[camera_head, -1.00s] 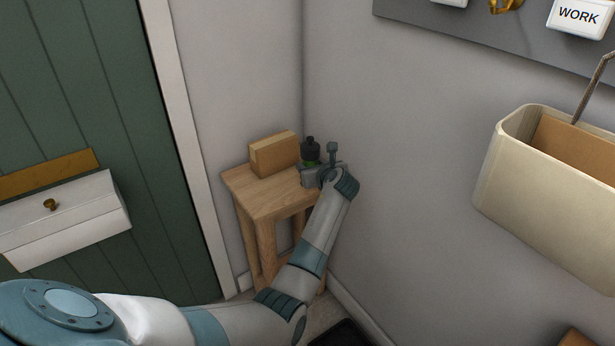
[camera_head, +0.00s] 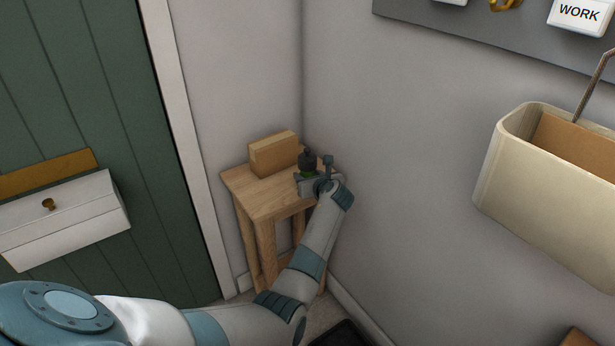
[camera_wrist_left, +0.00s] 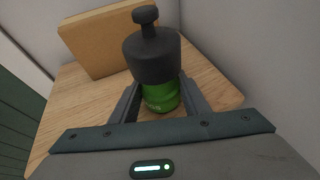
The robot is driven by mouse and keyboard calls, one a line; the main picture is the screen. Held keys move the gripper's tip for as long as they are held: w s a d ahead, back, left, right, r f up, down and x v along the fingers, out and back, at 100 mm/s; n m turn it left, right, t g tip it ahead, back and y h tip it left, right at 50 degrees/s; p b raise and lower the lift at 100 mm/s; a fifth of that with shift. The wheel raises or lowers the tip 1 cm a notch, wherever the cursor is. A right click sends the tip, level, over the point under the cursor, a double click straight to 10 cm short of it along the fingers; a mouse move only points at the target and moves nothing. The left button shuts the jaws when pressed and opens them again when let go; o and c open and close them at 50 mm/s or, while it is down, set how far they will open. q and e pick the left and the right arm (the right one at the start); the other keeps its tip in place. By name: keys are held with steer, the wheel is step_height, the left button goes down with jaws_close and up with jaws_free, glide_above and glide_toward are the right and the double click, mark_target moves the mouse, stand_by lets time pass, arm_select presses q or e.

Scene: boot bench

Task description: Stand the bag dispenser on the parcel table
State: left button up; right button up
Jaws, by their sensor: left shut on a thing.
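The bag dispenser (camera_head: 307,160) has a black knobbed top over a green body. It is upright at the right end of the wooden parcel table (camera_head: 262,205). In the left wrist view the bag dispenser (camera_wrist_left: 152,60) stands between the fingers of my left gripper (camera_wrist_left: 160,98), which is shut on its green part. My left gripper (camera_head: 306,178) also shows in the head view, over the table's right side. The dispenser's base is partly hidden, so I cannot tell whether it touches the tabletop. My right gripper is not in view.
A cardboard box (camera_head: 274,154) stands at the back of the table, left of the dispenser. Walls meet close behind and to the right. The table's front left is bare. A cream bin (camera_head: 530,180) hangs on the right wall; a white letter box (camera_head: 65,220) is on the green door.

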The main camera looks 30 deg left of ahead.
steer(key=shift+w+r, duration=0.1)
arm_select(q)
steer(key=o, duration=1.2)
steer(key=shift+c, duration=0.2)
steer(key=shift+r, duration=0.1)
steer(key=p+v, duration=0.1)
steer(key=v, duration=1.1)
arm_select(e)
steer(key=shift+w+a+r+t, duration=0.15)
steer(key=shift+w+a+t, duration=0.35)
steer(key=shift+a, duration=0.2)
arm_select(q)
steer(key=shift+s, duration=0.1)
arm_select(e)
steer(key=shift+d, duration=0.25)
